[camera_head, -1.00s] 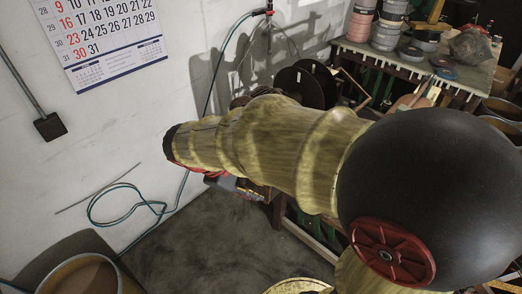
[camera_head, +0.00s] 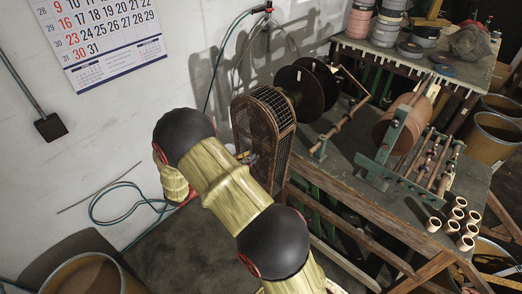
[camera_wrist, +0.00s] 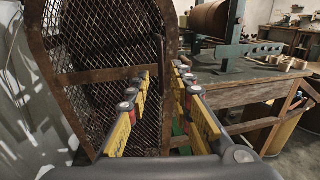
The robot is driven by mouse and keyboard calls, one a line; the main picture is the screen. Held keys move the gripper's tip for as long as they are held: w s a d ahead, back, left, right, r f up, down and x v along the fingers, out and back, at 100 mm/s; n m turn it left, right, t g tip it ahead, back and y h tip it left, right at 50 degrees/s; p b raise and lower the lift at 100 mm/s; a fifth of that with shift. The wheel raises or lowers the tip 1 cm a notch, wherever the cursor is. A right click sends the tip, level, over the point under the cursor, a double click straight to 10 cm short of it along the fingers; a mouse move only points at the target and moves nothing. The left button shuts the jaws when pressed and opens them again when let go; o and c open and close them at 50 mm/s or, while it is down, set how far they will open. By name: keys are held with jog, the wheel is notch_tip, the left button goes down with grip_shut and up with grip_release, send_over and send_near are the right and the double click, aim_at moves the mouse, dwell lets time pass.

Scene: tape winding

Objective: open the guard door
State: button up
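The guard door, a rusty brown wire-mesh panel with a rounded top (camera_head: 262,128), stands upright at the left end of the workbench. In the wrist view the mesh guard (camera_wrist: 105,35) fills the left half, with a flat crossbar across it and a metal rim on its right side. My gripper (camera_wrist: 163,72) is open, with its two yellow fingers apart and pointing at the guard's right rim. The rim shows between the fingers; I cannot tell whether they touch it. In the head view my arm covers most of the gripper. No gap at the guard's edge is clear.
The workbench (camera_head: 345,180) extends right of the guard, bearing a large spool (camera_head: 402,122), a green-framed rack and several small tubes (camera_head: 465,225). Dark discs (camera_head: 300,90) stand behind the guard. A green hose (camera_head: 125,200) lies by the wall. Bins stand at the right.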

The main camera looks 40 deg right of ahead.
aim_at(261, 157)
jog(key=d, duration=0.2)
jog(key=d+b, duration=0.1)
jog(key=d, duration=0.1)
jog(key=s+d, duration=0.1)
jog(key=d, duration=0.2)
jog(key=shift+c, duration=0.7)
jog(key=shift+a, duration=0.1)
jog(key=c, duration=0.4)
grip_shut()
